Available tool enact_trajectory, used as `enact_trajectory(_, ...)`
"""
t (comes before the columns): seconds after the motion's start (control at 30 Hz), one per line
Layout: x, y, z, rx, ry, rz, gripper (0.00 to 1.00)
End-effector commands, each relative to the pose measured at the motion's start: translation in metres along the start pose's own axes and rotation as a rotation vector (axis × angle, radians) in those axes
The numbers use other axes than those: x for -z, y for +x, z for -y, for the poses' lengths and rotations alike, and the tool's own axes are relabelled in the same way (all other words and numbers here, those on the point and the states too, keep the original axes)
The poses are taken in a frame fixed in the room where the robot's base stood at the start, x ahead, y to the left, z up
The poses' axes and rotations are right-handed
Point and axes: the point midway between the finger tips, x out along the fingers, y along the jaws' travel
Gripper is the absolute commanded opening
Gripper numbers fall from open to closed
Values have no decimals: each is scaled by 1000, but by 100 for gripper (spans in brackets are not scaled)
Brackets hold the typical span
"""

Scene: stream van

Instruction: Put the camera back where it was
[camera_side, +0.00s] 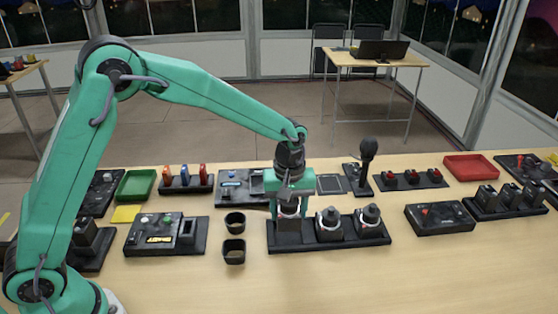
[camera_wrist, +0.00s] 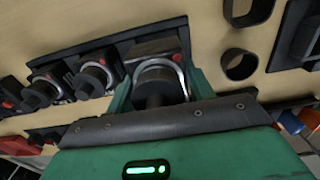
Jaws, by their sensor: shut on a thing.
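My gripper (camera_side: 289,196) is over the left end of a black tray (camera_side: 330,243), pointing down. Its green fingers are shut on a dark camera (camera_side: 289,208) with a grey band, which also shows between the fingers in the wrist view (camera_wrist: 160,82). The held camera is upright at the left place of the tray; whether it rests fully there I cannot tell, as the fingers hide part of it. Two similar cameras, a middle one (camera_side: 327,224) and a right one (camera_side: 370,217), stand in the same tray, each with a red mark.
Two small black cups (camera_side: 234,222) (camera_side: 234,251) stand just left of the tray. A control panel (camera_side: 166,235) is further left. A microphone (camera_side: 367,152) stands upright behind the tray. Another panel (camera_side: 440,218) lies to the right. The table front is clear.

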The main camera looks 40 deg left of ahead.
Motion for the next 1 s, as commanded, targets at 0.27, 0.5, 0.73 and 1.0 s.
enact_trajectory(0.27, 0, 28, 0, 0, 0, 0, 7)
enact_trajectory(0.5, 0, 34, 0, -1, 0, 0, 7)
enact_trajectory(0.73, 0, 35, 0, -1, 0, 0, 7)
enact_trajectory(1.0, 0, 41, 0, -1, 0, -1, 7)
